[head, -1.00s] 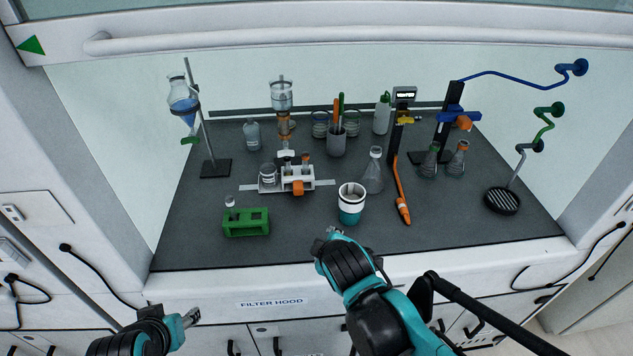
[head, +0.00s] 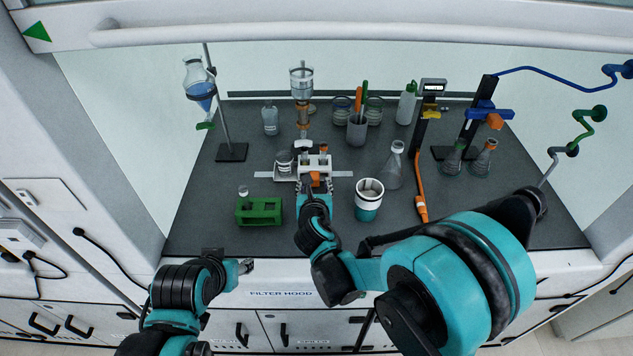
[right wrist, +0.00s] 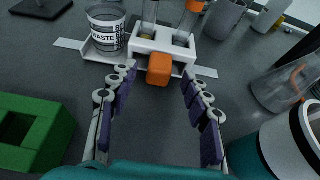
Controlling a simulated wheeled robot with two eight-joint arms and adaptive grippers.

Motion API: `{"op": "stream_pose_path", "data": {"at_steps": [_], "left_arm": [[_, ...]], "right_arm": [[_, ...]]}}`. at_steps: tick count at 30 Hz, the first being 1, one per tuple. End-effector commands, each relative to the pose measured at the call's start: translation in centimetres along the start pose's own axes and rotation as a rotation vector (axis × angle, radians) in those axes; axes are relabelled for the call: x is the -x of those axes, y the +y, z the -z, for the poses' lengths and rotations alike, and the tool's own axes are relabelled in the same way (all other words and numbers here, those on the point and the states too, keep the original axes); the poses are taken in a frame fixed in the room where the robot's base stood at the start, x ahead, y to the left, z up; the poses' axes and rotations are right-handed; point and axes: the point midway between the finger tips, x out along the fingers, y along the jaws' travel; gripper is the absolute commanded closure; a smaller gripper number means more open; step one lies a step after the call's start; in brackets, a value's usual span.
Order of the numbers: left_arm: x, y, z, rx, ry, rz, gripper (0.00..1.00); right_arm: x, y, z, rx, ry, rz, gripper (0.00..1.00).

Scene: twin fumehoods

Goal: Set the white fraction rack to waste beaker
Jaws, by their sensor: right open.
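The white fraction rack (head: 313,160) stands on a flat light rail on the hood floor. It holds tubes and has an orange block (right wrist: 160,69) on its front. The waste beaker (head: 284,162), a clear glass with a "WASTE" label, sits left of the rack; it also shows in the right wrist view (right wrist: 106,32). My right gripper (head: 314,188) is open in front of the rack. In the right wrist view its fingers (right wrist: 158,84) lie either side of the line to the orange block, with nothing between them. My left gripper (head: 246,266) is outside the hood's front edge; its jaw state is unclear.
A green tube rack (head: 259,211) stands left of my right gripper. A teal and white cup (head: 368,200) stands close on its right, with a conical flask (head: 392,167) behind. A stand with an orange column (head: 302,112) rises behind the rack.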

Motion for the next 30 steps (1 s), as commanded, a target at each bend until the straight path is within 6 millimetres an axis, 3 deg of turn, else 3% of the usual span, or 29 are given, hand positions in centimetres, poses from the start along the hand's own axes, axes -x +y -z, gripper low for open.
{"op": "stream_pose_path", "data": {"at_steps": [6,16,22,30], "left_arm": [[-0.7,0.0,-0.5,0.0,0.0,0.0,0.52],[-0.7,0.0,-0.5,0.0,0.0,0.0,0.52],[-0.7,0.0,-0.5,0.0,0.0,0.0,0.52],[-0.8,0.0,-0.6,0.0,0.0,0.0,0.52]], "right_arm": [[-2.7,-0.1,0.1,-0.002,0.0,0.001,0.52],[-3.1,-0.1,0.0,-0.002,0.0,0.0,0.52],[-3.1,-0.1,0.0,-0.003,0.0,0.0,1.0],[-3.1,-0.4,0.0,-0.002,0.001,0.001,1.0]]}}
